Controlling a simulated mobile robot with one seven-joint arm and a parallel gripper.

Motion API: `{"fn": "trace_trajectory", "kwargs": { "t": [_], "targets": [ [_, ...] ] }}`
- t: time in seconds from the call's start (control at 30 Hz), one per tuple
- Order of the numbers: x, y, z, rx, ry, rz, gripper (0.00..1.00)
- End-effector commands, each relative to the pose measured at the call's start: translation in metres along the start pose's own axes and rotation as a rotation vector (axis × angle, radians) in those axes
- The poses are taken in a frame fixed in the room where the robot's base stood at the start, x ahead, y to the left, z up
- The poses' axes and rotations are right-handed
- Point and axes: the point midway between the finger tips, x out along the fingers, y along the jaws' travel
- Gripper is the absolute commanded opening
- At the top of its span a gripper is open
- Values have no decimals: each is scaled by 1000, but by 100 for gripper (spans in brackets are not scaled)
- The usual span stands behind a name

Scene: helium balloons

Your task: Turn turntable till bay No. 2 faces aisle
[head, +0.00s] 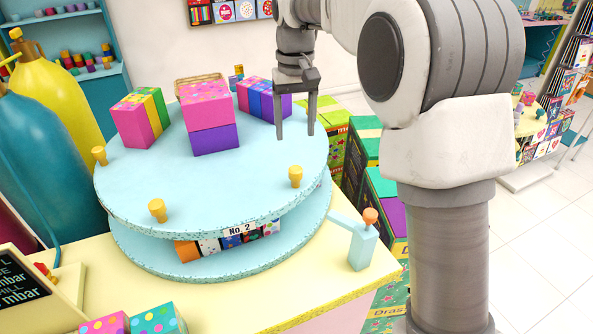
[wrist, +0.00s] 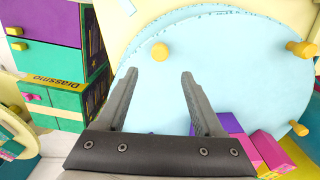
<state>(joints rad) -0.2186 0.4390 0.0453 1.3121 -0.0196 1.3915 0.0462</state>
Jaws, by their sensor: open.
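The turntable (head: 240,180) is a pale blue two-tier disc on a yellow counter. Its "No. 2" label (head: 243,227) is on the front edge, right of centre in the head view, above a bay with small patterned boxes (head: 230,241). Yellow pegs stand near the rim: left (head: 99,155), front (head: 157,210) and right (head: 295,176). My gripper (head: 296,136) is open and empty, pointing down over the disc's right side, behind the right peg. In the wrist view, a peg (wrist: 160,51) shows just beyond the fingertips (wrist: 158,75), between their lines.
Striped boxes (head: 142,118) and a pink-and-purple stack (head: 210,120) stand on the disc. A pale blue post with an orange knob (head: 363,247) stands beside the turntable, its arm towards the disc. Gas cylinders (head: 35,150) are at left. White floor (head: 540,240) lies right.

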Motion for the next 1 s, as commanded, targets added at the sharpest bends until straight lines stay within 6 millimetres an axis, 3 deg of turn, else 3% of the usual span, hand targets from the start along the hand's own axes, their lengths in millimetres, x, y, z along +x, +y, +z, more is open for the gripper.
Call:
{"fn": "trace_trajectory", "kwargs": {
  "t": [0.3,0.5,0.7,1.0],
  "targets": [
    [71,0,1,0,-4,0,69],
    [104,0,0,0,-2,0,69],
    [119,0,0,0,0,0,69],
    [121,0,0,0,1,0,69]
  ]
}}
